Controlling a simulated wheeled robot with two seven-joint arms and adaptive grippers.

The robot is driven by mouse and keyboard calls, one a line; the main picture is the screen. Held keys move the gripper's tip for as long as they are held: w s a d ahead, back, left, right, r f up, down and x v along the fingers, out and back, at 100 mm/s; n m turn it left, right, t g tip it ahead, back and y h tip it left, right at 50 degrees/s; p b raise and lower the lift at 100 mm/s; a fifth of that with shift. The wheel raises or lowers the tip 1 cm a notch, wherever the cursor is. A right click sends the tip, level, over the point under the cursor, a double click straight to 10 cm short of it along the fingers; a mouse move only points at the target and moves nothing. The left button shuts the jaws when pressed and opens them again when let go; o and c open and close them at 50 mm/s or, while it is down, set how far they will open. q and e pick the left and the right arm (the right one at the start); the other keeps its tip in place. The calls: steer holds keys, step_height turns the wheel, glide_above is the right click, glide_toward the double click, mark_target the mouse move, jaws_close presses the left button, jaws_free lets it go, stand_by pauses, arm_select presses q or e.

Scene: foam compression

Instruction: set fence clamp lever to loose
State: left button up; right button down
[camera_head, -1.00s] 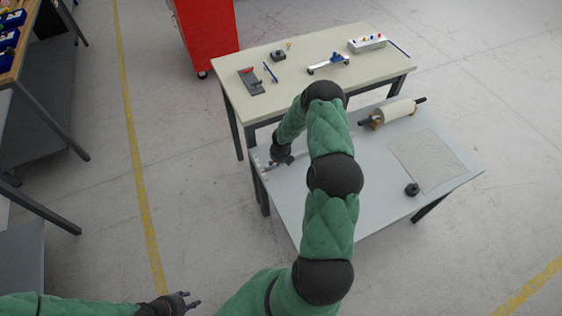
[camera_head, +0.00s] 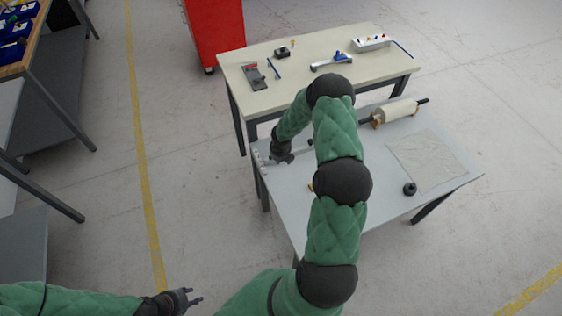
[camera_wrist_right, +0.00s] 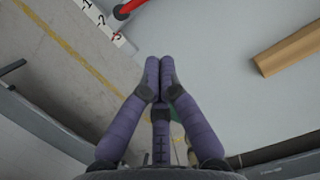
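A red bar with a black part (camera_wrist_right: 128,8) shows at the top edge of the right wrist view, beside a white numbered scale (camera_wrist_right: 102,22). It may be the fence clamp lever; most of it is out of frame, so its setting cannot be told. My right gripper (camera_head: 283,156) is low over the left end of the grey table (camera_head: 385,205). In the right wrist view its purple fingers (camera_wrist_right: 160,72) meet at the tips with nothing seen between them, a little apart from the red bar. My left gripper (camera_head: 192,299) is open and empty over the floor, away from the table.
A wooden bar (camera_wrist_right: 288,50) lies at the right of the wrist view. A foam roll (camera_head: 396,110), a thin sheet (camera_head: 428,160) and a black ring (camera_head: 409,188) are on the grey table. A cream table (camera_head: 310,55) with tools stands behind. My right arm hides the table's middle.

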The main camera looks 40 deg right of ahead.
steer(key=p+v, duration=0.1)
steer(key=v, duration=0.5)
steer(key=shift+r, duration=0.25)
steer(key=shift+s+a, duration=0.1)
steer(key=shift+s, duration=0.05)
